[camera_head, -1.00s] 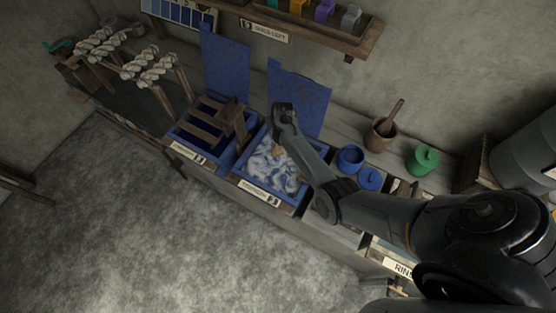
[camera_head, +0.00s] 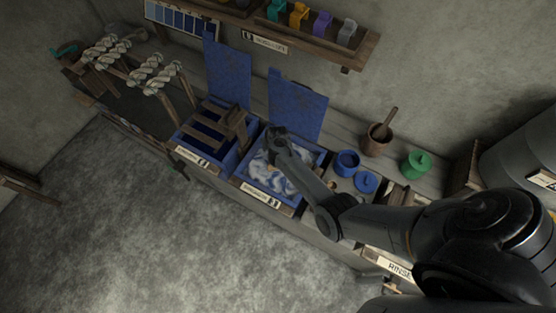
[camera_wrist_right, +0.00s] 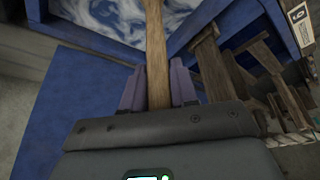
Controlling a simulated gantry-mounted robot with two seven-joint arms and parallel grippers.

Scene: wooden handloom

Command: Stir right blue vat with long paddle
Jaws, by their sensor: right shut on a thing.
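The right blue vat (camera_head: 243,176) is open and holds swirling blue and white liquid (camera_head: 262,172). The liquid also shows at the top of the right wrist view (camera_wrist_right: 125,14). My right gripper (camera_head: 275,137) is over the back part of this vat. In the right wrist view its fingers (camera_wrist_right: 158,88) are shut on the wooden handle of the long paddle (camera_wrist_right: 155,45). The handle runs from the fingers toward the liquid; the paddle's far end is out of that view. My arm hides part of the vat in the head view. My left gripper is not in view.
The left blue vat with a wooden frame (camera_head: 212,125) stands beside it. Blue raised panels (camera_head: 297,107) stand behind both vats. A blue pot (camera_head: 347,163), a brown mortar (camera_head: 376,142) and a green jar (camera_head: 416,164) are to the right. A shelf (camera_head: 345,55) hangs above.

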